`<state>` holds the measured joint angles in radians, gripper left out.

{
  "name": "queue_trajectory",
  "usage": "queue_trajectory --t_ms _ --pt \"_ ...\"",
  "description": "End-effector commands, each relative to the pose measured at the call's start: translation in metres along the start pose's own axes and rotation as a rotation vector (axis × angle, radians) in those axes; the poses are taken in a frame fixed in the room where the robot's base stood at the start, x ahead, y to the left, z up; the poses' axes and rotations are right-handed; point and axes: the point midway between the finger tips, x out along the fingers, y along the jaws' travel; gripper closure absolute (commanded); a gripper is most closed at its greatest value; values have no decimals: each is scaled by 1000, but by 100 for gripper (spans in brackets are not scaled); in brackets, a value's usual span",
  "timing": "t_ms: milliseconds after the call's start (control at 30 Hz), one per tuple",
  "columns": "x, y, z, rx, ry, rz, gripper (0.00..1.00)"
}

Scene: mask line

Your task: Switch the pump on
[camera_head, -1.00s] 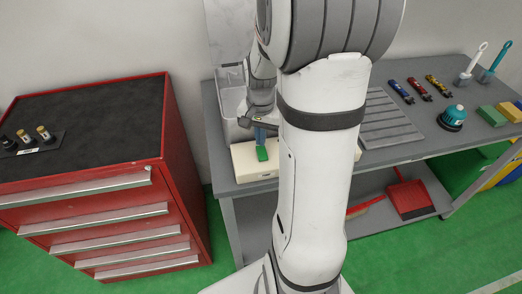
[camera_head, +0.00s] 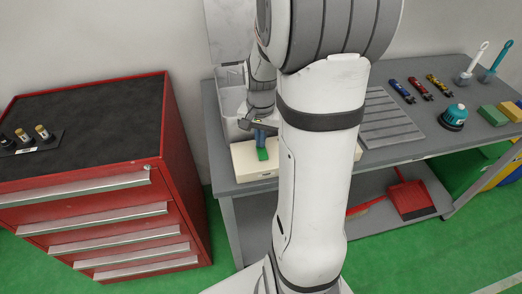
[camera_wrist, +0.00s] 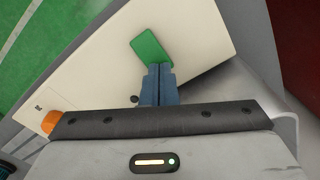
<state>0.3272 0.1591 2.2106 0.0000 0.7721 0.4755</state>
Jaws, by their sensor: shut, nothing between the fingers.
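A cream box (camera_head: 243,166), which I take to be the pump's housing, sits on the left front of the grey bench. A green rectangular piece (camera_head: 262,154) is on its top face, and it also shows in the wrist view (camera_wrist: 149,46). I cannot tell whether this piece is a switch or which state it is in. My gripper (camera_head: 261,147) has its blue fingers shut together and empty, tips down at the green piece's edge. In the wrist view the fingertips (camera_wrist: 160,67) overlap that edge; contact cannot be told. An orange knob (camera_wrist: 51,121) shows at the box's edge.
A clear grey bin (camera_head: 231,126) stands behind the box. A ribbed grey mat (camera_head: 388,122), a teal-capped item (camera_head: 453,116) and several small tools lie to the right. A red drawer cabinet (camera_head: 182,120) stands left.

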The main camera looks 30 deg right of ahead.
Motion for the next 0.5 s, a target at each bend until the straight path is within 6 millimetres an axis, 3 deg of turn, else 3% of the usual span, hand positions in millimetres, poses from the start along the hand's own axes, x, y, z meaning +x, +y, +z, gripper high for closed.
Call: queue_trajectory --t_ms 500 --pt "9 0 0 0 -1 0 100"
